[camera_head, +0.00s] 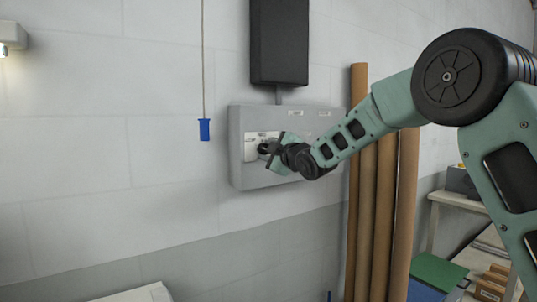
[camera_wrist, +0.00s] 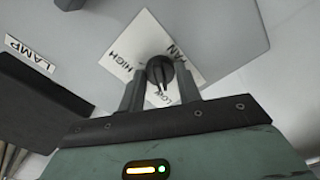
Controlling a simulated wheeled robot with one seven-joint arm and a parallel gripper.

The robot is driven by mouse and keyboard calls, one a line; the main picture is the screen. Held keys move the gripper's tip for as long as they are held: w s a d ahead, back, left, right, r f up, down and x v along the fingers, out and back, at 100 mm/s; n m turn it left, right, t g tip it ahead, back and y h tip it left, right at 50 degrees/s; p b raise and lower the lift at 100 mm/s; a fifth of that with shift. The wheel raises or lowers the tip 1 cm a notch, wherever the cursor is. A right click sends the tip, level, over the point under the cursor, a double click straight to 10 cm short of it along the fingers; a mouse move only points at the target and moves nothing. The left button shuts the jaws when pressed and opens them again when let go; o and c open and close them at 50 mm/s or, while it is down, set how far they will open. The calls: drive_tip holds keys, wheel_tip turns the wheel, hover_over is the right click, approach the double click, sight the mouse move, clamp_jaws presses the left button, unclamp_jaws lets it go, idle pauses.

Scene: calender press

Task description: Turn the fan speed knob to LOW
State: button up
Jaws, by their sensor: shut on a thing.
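The fan speed knob (camera_wrist: 158,69) is a black round knob on a white label plate (camera_wrist: 150,32) on the grey control box. In the wrist view my gripper (camera_wrist: 160,82) has one dark finger on each side of the knob and is shut on it. The plate reads HIGH at the left, FAN at the upper right and LOW below the knob. The knob's narrow end points down in the wrist view, near the LOW lettering, which the knob partly hides. In the head view my gripper (camera_head: 271,149) meets the knob (camera_head: 263,148) at the box's left part.
The grey box (camera_head: 240,172) is on the wall below a black panel (camera_head: 279,42). A LAMP label (camera_wrist: 29,54) is at the wrist view's left. A blue pull handle (camera_head: 205,130) hangs left of the box. Tall brown tubes (camera_head: 384,215) stand to the right, below my arm.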

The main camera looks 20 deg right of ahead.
drive_tip(key=o, duration=1)
drive_tip(key=b+v, duration=0.4)
drive_tip(key=v, duration=1.3)
drive_tip(key=shift+s+b, duration=0.2)
drive_tip(key=shift+b, duration=0.15)
